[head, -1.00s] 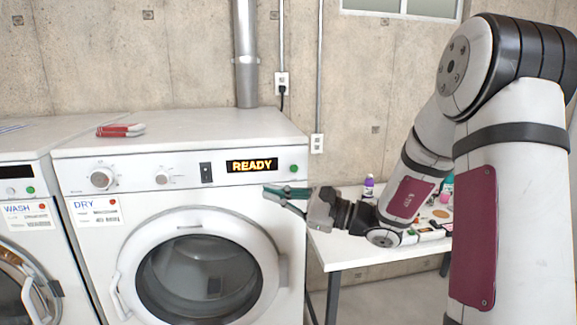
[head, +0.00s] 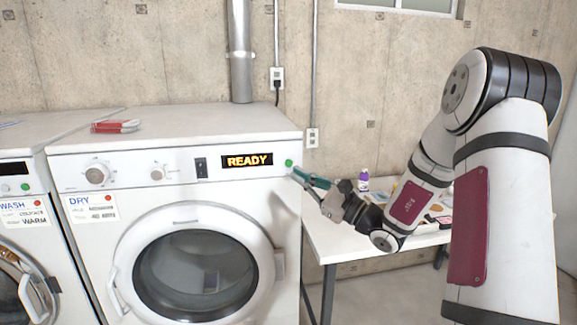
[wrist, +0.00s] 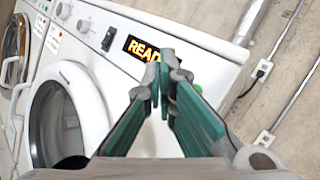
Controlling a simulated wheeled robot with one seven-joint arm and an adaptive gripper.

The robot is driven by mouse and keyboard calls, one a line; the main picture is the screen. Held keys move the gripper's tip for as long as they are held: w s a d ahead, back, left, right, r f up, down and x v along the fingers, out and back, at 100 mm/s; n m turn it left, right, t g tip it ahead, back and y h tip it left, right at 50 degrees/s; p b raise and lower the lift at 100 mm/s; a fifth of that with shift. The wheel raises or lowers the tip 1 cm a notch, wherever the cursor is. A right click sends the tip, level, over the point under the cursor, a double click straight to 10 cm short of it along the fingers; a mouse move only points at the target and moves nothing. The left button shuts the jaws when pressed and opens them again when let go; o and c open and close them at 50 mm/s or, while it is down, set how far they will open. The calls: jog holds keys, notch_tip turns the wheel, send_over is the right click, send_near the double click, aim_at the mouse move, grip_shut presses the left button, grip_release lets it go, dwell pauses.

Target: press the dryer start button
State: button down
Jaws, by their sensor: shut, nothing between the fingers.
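The dryer (head: 75,166) is white, with a round door and a lit display (head: 247,161) reading READY. Its green round start button (head: 289,163) is at the right end of the panel, right of the display. My gripper (head: 296,171) has green fingers, shut and empty, with the tips just below and right of the button in the head view. I cannot tell whether they touch it. In the wrist view the fingers (wrist: 164,70) point at the panel, and a bit of the green button (wrist: 198,88) shows beside the right finger, mostly hidden.
A washer (head: 22,212) stands left of the dryer. A red and white item (head: 115,126) lies on the dryer top. A white table (head: 330,243) with a purple bottle (head: 364,180) and small items is on the right, below my arm. A concrete wall is behind.

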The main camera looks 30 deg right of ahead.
aim_at(289, 163)
jog(key=w+d+b, duration=0.2)
jog(key=w+b, duration=0.1)
jog(key=w, duration=0.4)
jog(key=shift+w, duration=0.2)
jog(key=shift+w, duration=0.1)
dwell(1.2)
jog(key=shift+w+d+b, duration=0.1)
jog(key=shift+w+b, duration=0.2)
